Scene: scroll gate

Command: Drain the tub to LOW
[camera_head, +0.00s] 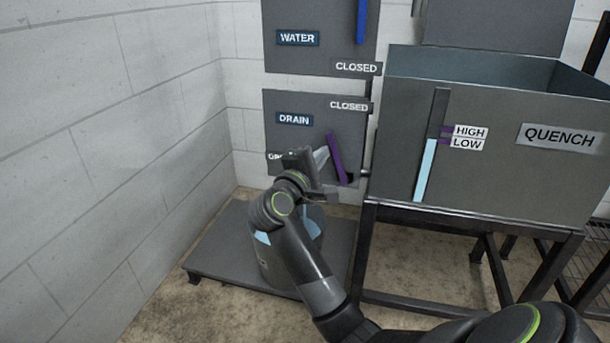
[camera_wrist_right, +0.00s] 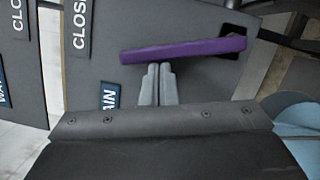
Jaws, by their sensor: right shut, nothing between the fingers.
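The purple drain lever (camera_head: 337,158) is on the grey DRAIN panel (camera_head: 282,103). It pivots at its lower right and leans slightly left of upright, nearer the CLOSED label than the partly hidden lower-left label. My right gripper (camera_head: 321,157) is shut and empty at the lever's left side. In the right wrist view its fingertips (camera_wrist_right: 158,68) meet or nearly meet the lever's edge (camera_wrist_right: 185,50); contact is unclear. The QUENCH tub (camera_head: 500,170) has a gauge whose light blue column (camera_head: 425,170) tops out around the LOW label (camera_head: 467,143). My left gripper is not in view.
The WATER panel (camera_head: 283,55) with a blue lever (camera_head: 361,20) is above. A bucket (camera_head: 275,262) holding light blue liquid stands on a low grey platform (camera_head: 225,245), partly behind my arm. A block wall (camera_head: 100,150) bounds the left. The tub's dark stand (camera_head: 470,222) is at right.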

